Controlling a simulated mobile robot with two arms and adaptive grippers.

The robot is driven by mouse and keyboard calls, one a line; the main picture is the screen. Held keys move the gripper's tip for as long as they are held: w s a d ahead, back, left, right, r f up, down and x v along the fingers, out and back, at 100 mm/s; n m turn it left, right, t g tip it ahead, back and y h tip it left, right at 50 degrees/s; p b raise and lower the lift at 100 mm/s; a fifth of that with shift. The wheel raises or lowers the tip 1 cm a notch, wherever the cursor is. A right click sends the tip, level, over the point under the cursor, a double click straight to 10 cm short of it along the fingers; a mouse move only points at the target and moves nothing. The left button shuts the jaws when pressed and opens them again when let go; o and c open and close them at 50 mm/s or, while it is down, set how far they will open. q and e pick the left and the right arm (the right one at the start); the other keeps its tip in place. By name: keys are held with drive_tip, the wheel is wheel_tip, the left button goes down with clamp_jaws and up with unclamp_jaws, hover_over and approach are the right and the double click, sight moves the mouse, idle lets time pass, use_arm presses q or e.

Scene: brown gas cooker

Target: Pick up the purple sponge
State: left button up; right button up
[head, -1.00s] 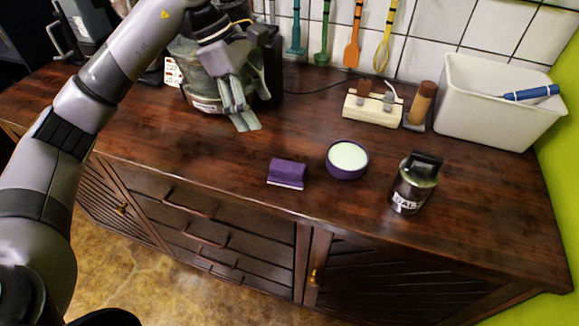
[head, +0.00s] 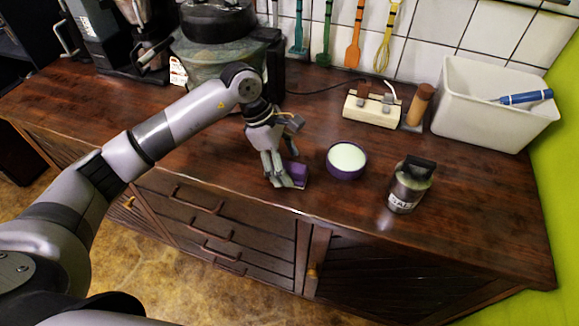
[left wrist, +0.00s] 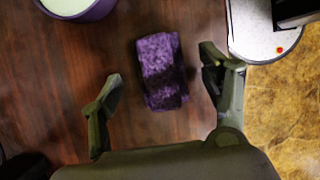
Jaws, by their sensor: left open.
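The purple sponge (head: 298,173) lies on the dark wooden counter near its front edge. In the head view my left gripper (head: 284,178) is over it and hides its left part. In the left wrist view the whole sponge (left wrist: 162,71) shows between the two spread fingers of my left gripper (left wrist: 163,92), with a gap on each side. The left gripper is open and holds nothing. My right gripper does not show.
A purple bowl with pale green contents (head: 346,160) stands just right of the sponge. A metal salt shaker (head: 410,184) is further right. A white bin (head: 480,125), a cream toaster-like block (head: 372,108) and a large pot (head: 210,55) stand at the back.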

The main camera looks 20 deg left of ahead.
sight(290, 166)
use_arm(q)
drive_tip(key=shift+x, duration=0.85)
drive_tip(key=shift+c, duration=0.2)
drive_tip(key=c, duration=1)
drive_tip(key=shift+w+r, duration=0.1)
drive_tip(key=shift+c, duration=0.2)
wheel_tip(290, 166, up, 20)
drive_tip(key=b, duration=0.3)
